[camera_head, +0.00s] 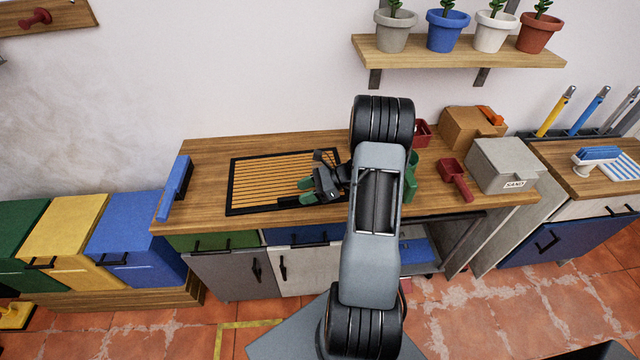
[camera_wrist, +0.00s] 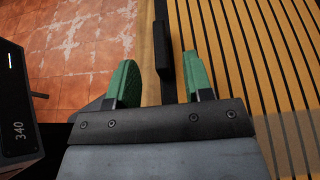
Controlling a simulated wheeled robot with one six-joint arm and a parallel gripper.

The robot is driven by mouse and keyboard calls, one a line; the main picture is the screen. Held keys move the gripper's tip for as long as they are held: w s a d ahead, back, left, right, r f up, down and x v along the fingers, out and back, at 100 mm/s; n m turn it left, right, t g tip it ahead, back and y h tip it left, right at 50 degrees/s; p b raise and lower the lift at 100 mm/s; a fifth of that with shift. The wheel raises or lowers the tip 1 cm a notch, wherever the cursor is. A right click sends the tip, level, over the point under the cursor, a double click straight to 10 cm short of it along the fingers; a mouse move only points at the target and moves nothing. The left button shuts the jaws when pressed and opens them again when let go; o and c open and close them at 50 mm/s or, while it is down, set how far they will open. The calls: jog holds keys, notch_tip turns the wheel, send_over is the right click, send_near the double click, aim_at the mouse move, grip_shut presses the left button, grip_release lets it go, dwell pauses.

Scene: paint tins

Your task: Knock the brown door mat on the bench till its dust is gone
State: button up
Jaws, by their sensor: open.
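The brown door mat (camera_head: 262,178) lies flat on the wooden bench. It is tan-brown with dark stripes and a black border, and its stripes fill the right of the wrist view (camera_wrist: 250,60). A short black grip (camera_wrist: 163,50) sits along its front edge. My gripper (camera_head: 306,191) is over the mat's front right part, with green fingertips, open and empty. In the wrist view the black grip shows between my fingertips (camera_wrist: 158,78); I cannot tell whether they are around it or above it. My arm hides what lies right of the mat. I cannot make out dust.
A blue block-like tool (camera_head: 176,188) stands at the bench's left end. A red scoop (camera_head: 455,178), a grey sand box (camera_head: 503,165) and a cardboard box (camera_head: 472,122) stand on the right. A shelf (camera_head: 460,52) with plant pots hangs above.

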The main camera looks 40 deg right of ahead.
aim_at(289, 198)
jog(key=shift+p+x, duration=0.3)
jog(key=shift+x, duration=2.6)
jog(key=shift+c, duration=0.4)
grip_shut()
